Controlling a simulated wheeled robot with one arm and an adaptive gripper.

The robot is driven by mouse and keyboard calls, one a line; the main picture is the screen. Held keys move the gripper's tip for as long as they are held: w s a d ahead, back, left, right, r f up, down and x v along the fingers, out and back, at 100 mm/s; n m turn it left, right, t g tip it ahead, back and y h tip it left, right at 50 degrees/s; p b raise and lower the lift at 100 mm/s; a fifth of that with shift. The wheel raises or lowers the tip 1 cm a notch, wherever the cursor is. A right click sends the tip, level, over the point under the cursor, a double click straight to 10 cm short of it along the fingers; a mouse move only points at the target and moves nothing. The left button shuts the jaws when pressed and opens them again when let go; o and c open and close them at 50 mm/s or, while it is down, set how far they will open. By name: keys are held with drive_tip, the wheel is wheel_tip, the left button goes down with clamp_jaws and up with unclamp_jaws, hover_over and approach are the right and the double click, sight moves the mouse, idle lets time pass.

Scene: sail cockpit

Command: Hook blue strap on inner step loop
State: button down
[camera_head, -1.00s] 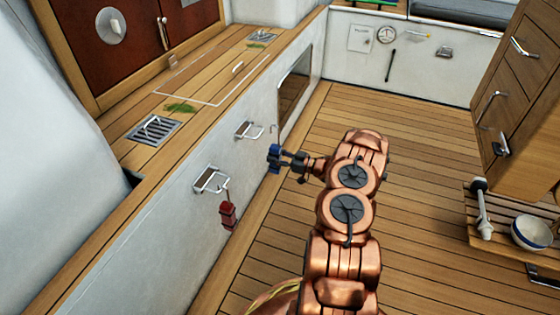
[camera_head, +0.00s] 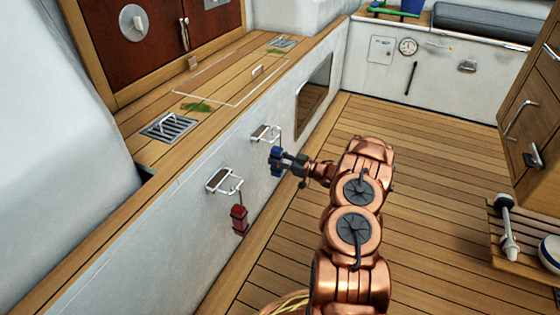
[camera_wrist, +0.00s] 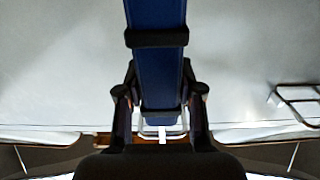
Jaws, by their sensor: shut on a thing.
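The blue strap (camera_head: 276,160) hangs upright in my gripper (camera_head: 287,163), close to the white side wall. My gripper is shut on it; the wrist view shows the fingers (camera_wrist: 160,95) on both sides of the strap (camera_wrist: 160,55). The strap's thin hook (camera_head: 281,138) rises above the jaws beside the right end of the inner step loop (camera_head: 264,133), a white metal bracket on the wall. I cannot tell whether hook and loop touch. In the wrist view, a white loop (camera_wrist: 160,130) shows partly behind the strap.
The nearer step loop (camera_head: 223,180) has a red strap (camera_head: 239,219) hanging from it. It appears to be the bracket at the right of the wrist view (camera_wrist: 298,98). A wooden ledge (camera_head: 215,100) tops the wall.

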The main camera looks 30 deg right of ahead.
drive_tip(key=shift+f+p, duration=0.5)
drive_tip(key=shift+f, duration=0.95)
drive_tip(key=c, duration=0.7)
unclamp_jaws()
drive_tip(key=shift+o, duration=0.2)
drive_tip(key=v, duration=1.2)
